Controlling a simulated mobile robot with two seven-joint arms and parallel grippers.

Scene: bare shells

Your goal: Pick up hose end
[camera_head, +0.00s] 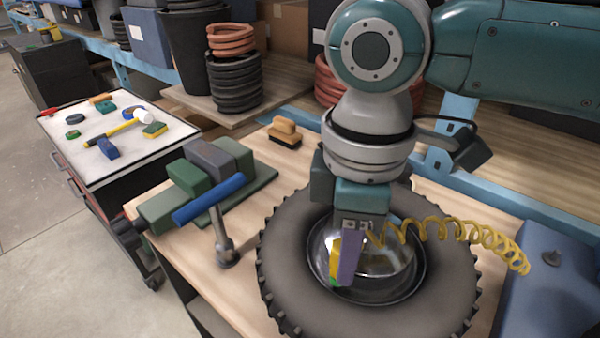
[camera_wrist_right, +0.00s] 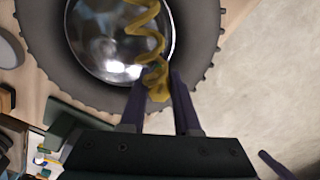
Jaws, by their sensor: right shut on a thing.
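The yellow coiled hose (camera_head: 440,229) runs from the right side of the bench to my right gripper over the tyre. My right gripper (camera_head: 345,262) points down over the shiny metal hub. It is shut on the hose end, and a yellow part shows beside its purple finger. In the right wrist view the hose end (camera_wrist_right: 158,88) sits between the two fingertips, with the coil leading away over the hub. The far finger is largely hidden in the head view.
The tyre (camera_head: 285,240) lies flat on the wooden bench around the shiny hub (camera_head: 385,265). A green vise (camera_head: 178,205) and a blue-handled tool (camera_head: 222,235) stand to its left. A brush (camera_head: 284,133) lies behind; a blue box (camera_head: 550,285) is at right.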

